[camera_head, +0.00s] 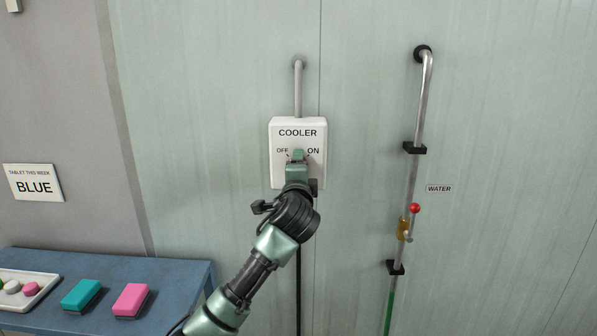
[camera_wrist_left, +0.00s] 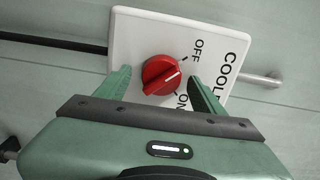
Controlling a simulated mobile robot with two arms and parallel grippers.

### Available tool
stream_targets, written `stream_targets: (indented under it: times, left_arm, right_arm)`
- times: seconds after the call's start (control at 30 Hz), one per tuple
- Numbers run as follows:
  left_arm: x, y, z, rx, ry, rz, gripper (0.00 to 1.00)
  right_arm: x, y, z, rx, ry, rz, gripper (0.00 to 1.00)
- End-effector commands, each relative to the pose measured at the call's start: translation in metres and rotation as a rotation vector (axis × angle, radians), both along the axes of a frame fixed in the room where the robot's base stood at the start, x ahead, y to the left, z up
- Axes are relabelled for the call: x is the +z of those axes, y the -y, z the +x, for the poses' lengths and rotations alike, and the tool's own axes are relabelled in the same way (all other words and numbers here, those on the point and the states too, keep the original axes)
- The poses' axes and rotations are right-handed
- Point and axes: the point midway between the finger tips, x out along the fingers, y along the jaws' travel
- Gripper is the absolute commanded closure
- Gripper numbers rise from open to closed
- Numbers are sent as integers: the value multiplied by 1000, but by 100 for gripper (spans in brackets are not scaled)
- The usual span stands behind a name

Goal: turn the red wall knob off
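The red knob (camera_wrist_left: 161,75) sits on a white wall box marked COOLER (camera_head: 297,130), with OFF and ON labels. In the left wrist view its white pointer line lies between the OFF and ON marks. My left gripper (camera_head: 297,157) is in front of the lower part of the box and hides most of the knob in the head view. In the left wrist view the left gripper (camera_wrist_left: 160,76) is open, with one green finger on each side of the knob and visible gaps to it. My right gripper is not in view.
A water pipe (camera_head: 417,125) with a red-tipped valve lever (camera_head: 414,208) runs down the wall at right. A blue table (camera_head: 180,272) at lower left holds a teal block (camera_head: 81,294), a pink block (camera_head: 130,299) and a white tray (camera_head: 45,281). A BLUE sign (camera_head: 33,183) hangs above.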

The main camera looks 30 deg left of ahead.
Motion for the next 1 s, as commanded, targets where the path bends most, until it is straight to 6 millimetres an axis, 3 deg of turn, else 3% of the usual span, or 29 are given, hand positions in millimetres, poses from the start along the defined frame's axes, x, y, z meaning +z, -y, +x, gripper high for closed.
stream_targets:
  times: [0.27, 0.7, 1.0]
  left_arm:
    - [0, 4, -7, -1, 3, 2, 31]
    - [-1, 38, -62, -2, 2, 1, 31]
    - [0, 41, -67, 0, 0, 0, 31]
  right_arm:
    - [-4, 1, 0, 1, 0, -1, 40]
    - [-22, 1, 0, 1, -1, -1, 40]
    - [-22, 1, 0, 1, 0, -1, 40]
